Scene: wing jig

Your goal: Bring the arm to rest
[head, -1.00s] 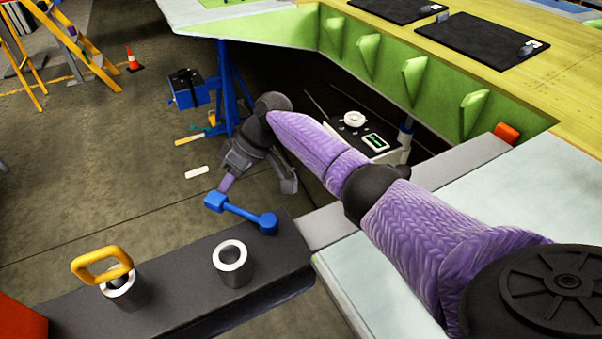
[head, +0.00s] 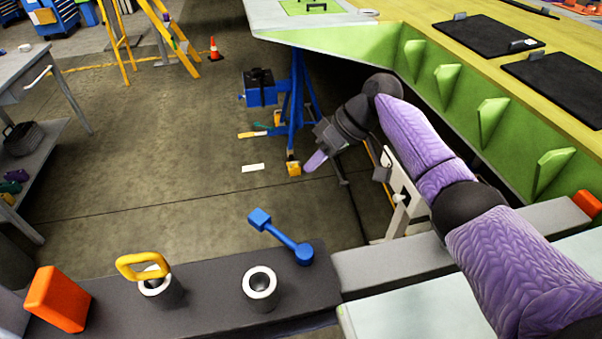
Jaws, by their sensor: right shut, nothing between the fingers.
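My right arm (head: 425,150), with purple sleeves and dark joints, reaches in from the lower right and bends at its far end. My right gripper (head: 317,160) hangs there, shut and empty, pointing down and to the left. It is up and to the right of a blue handle-like piece (head: 281,236) with a square end and a round end, apart from it in the picture. That piece is at the far edge of the dark beam (head: 212,297). My left gripper is not in view.
A yellow ring handle (head: 142,265) stands in one metal bushing on the beam; another bushing (head: 260,287) is open. An orange block (head: 57,299) is at left. The green wing frame (head: 455,95) runs close along the arm's right. A blue stand (head: 297,105) is behind the gripper.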

